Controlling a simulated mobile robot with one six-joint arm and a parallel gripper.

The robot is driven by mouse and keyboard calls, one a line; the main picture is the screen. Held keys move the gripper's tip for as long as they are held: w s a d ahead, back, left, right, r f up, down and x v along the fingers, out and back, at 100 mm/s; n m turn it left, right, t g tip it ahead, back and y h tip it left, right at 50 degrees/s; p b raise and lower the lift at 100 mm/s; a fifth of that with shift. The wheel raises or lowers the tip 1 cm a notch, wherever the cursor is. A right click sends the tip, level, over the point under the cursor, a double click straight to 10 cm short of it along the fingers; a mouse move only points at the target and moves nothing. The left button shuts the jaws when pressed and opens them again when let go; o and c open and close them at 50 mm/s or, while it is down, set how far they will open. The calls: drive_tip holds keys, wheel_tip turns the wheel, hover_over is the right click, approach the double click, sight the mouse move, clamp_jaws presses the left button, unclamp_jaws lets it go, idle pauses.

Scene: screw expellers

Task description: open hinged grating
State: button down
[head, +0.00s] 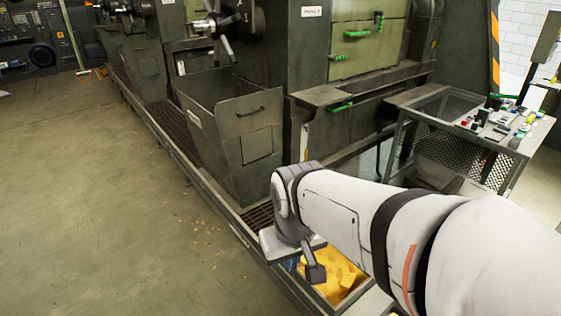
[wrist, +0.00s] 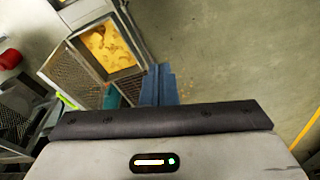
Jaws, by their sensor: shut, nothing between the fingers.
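A mesh grating panel (wrist: 68,76) shows in the wrist view, at the edge of a framed opening with yellow material (wrist: 108,47) in it. The panel appears swung off the opening, since the yellow shows uncovered. In the head view the yellow opening (head: 338,275) is partly behind my arm, and I cannot make out the panel there. My gripper (head: 314,273) is over the left part of the opening in the head view. In the wrist view its blue fingers (wrist: 159,86) are together and empty, to the right of the panel and apart from it.
A grey bin (head: 235,135) on the press machine stands behind my gripper. A mesh-sided cart (head: 480,135) with small items on top stands at the right. A narrow slatted floor channel (head: 180,130) runs along the machines.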

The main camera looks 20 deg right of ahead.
drive_tip(key=w+d+f+n+g+h, duration=0.3)
drive_tip(key=w+d+f+n+h, duration=0.25)
drive_tip(key=w+d+n, duration=0.35)
drive_tip(key=w+d+f+n+g+h, duration=0.3)
drive_tip(key=w+d+f+n+h, duration=0.2)
drive_tip(key=w+d+n+h, duration=0.4)
drive_tip(key=w+d+f+n+t+h+b, duration=0.1)
drive_tip(key=w+d+f+n+t+h, duration=0.1)
drive_tip(key=w+f+n+t, duration=0.6)
drive_tip(key=w+d+f+n+t+h, duration=0.1)
drive_tip(key=w+f+n+t+h, duration=0.3)
drive_tip(key=f+n, duration=0.85)
drive_tip(key=w+d+r, duration=0.2)
drive_tip(key=d, duration=0.4)
drive_tip(key=w+d+r+g+y, duration=0.1)
drive_tip(key=w+d, duration=0.2)
drive_tip(key=d, duration=0.3)
drive_tip(key=shift+d+r+n+p, duration=0.35)
drive_tip(key=shift+r+n, duration=0.05)
drive_tip(key=shift+n, duration=0.05)
